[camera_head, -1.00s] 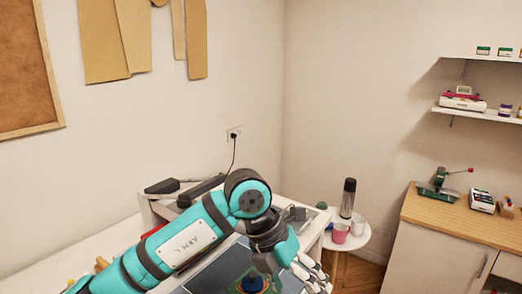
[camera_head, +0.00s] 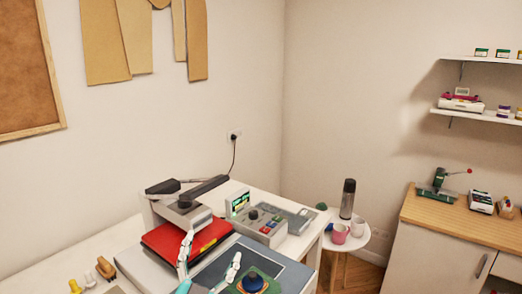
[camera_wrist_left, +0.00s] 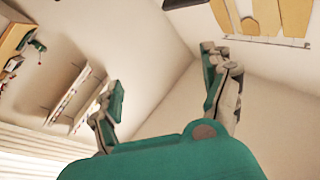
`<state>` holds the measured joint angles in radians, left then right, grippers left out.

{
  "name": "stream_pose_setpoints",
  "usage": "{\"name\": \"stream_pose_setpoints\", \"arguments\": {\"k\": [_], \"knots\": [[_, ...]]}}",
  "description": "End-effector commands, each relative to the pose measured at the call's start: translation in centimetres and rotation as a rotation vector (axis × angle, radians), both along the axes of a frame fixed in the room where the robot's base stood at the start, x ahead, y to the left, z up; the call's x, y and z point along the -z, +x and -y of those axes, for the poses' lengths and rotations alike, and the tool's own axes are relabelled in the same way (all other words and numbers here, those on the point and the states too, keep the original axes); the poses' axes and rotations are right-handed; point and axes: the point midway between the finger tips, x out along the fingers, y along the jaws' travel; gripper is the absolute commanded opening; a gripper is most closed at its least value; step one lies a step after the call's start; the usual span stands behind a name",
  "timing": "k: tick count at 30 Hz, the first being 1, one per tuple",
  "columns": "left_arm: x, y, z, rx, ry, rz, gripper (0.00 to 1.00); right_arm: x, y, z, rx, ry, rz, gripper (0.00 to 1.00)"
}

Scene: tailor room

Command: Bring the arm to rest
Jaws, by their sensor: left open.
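My left gripper (camera_head: 210,259) shows at the lower middle of the head view, with its two pale fingers spread apart and nothing between them. It is in front of a table with sewing-room devices. In the left wrist view the open fingers (camera_wrist_left: 161,72) point up toward bare wall and ceiling, with nothing between them. Most of my left arm is out of the head view. My right gripper is not in view.
A side table holds a black flask (camera_head: 348,198) and cups. A wooden counter (camera_head: 450,222) stands right.

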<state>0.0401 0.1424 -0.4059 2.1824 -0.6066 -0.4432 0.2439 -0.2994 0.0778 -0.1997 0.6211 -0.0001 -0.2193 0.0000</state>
Motion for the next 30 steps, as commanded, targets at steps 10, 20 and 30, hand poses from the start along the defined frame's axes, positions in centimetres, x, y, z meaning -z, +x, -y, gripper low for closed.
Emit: {"name": "stream_pose_setpoints", "arguments": {"k": [10,20,30], "knots": [[20.7,-11.0,-9.0,-0.247,-0.116,-0.882,0.82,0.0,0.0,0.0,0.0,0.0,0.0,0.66],[27.6,-22.7,-10.5,-0.268,-0.112,-1.355,0.82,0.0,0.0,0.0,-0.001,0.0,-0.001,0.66],[34.9,-26.5,-10.4,-0.258,-0.095,-1.55,0.82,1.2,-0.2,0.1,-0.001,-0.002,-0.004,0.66]]}}
